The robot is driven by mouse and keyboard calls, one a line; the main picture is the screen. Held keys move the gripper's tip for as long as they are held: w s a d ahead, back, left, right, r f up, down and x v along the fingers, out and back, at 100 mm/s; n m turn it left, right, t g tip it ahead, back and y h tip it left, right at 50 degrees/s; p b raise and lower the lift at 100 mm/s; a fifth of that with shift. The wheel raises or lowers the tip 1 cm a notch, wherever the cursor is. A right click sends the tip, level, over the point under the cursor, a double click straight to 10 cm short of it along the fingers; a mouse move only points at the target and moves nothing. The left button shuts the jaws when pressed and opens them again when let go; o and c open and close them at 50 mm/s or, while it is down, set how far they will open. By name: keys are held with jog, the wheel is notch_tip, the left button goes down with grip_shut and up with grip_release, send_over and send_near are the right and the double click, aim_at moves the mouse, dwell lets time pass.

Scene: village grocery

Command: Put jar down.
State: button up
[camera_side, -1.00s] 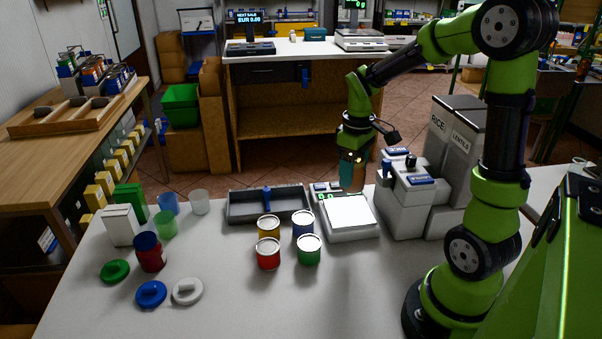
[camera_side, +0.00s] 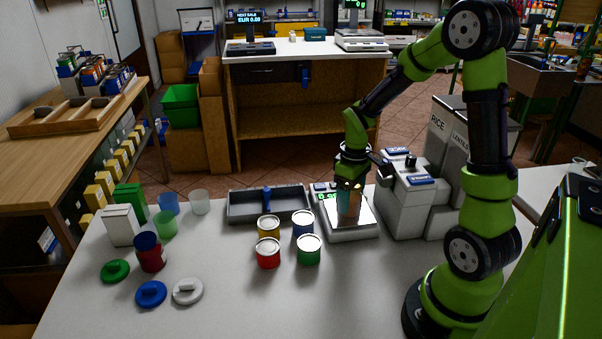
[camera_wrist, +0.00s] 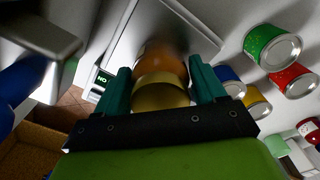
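An orange-brown jar (camera_side: 348,208) with a gold lid (camera_wrist: 160,95) is between the teal fingers of my gripper (camera_side: 349,190). In the wrist view the fingers (camera_wrist: 162,85) sit on both sides of the jar, close against it, so my gripper looks shut on it. The jar is upright over the bright plate of the white scale (camera_side: 352,233). Its bottom is at or very near the plate; I cannot tell whether it touches. The fingers hide part of the jar's sides.
Several lidded cans (camera_side: 268,254) stand left of the scale. A grey divided tray (camera_side: 240,207) is behind them. White and grey bins (camera_side: 404,215) stand close on the scale's right. Loose lids (camera_side: 150,293) and cups (camera_side: 200,203) are at the left. The front of the counter is clear.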

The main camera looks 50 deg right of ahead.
jog(key=shift+o, duration=1.4)
jog(key=shift+r, duration=0.1)
notch_tip(320, 180, up, 12)
jog(key=shift+f, duration=0.1)
jog(key=s+a+r+m+t+y, duration=0.1)
jog(key=s+a+r+m+t, duration=0.1)
jog(key=a, duration=0.6)
jog(key=s+a+r+m+t+y, duration=0.1)
jog(key=s+a+r+t, duration=0.3)
jog(key=a, duration=0.5)
jog(key=shift+a+m+t, duration=0.2)
jog(key=shift+m+t, duration=0.3)
jog(key=shift+t, duration=0.1)
